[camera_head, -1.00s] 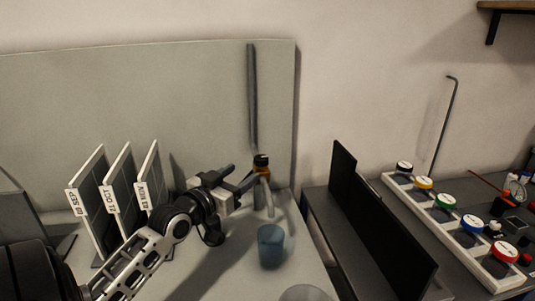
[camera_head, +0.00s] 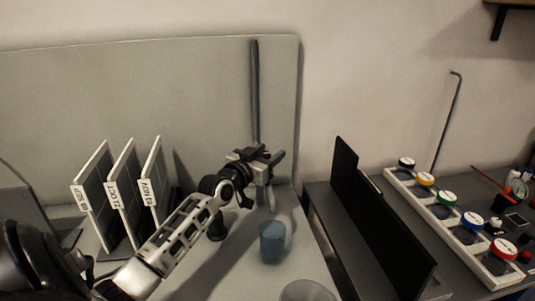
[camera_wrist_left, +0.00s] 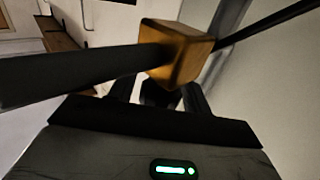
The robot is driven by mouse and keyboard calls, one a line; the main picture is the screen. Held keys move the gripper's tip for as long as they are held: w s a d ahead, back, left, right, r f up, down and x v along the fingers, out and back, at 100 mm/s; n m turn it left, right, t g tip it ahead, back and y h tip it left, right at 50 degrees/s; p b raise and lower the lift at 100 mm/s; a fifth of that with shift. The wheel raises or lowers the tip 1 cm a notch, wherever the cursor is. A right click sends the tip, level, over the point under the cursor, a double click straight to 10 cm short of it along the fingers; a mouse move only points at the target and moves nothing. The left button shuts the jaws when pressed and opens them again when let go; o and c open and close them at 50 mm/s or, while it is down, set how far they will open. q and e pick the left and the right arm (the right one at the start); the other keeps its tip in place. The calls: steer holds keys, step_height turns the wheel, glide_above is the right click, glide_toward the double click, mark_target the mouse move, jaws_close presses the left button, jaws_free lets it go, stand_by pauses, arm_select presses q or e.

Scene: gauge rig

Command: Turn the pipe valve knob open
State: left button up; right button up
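The brown-orange valve knob (camera_wrist_left: 185,52) shows in the left wrist view with one dark finger on either side of it. The left finger overlaps the knob's near face and the right finger meets its upper right edge. Whether they press on it I cannot tell. In the head view my left gripper (camera_head: 266,160) is at the knob's place and hides it. A grey vertical pipe (camera_head: 255,95) runs up the panel above the gripper, and a short pale pipe piece (camera_head: 272,200) shows below it. My right gripper is out of view.
A blue cup (camera_head: 272,243) stands on the table just below the gripper. Labelled upright panels (camera_head: 125,195) stand left, behind my forearm. A black upright board (camera_head: 378,222) and a white tray (camera_head: 468,243) with coloured-lid jars are on the right. Bare table lies left of the cup.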

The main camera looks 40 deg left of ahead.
arm_select(q)
steer(key=c, duration=0.7)
steer(key=shift+n+y, duration=0.4)
steer(key=shift+y, duration=0.1)
steer(key=shift+a+n+g+y, duration=0.1)
steer(key=shift+n+g+y, duration=0.5)
steer(key=shift+n+y, duration=0.9)
steer(key=shift+s+a+n+g+y, duration=0.15)
steer(key=shift+n+g+y, duration=0.4)
steer(key=shift+y, duration=0.65)
steer(key=shift+a+n+g+y, duration=0.15)
steer(key=shift+n+g+y, duration=0.4)
steer(key=shift+y, duration=0.65)
steer(key=o, duration=1)
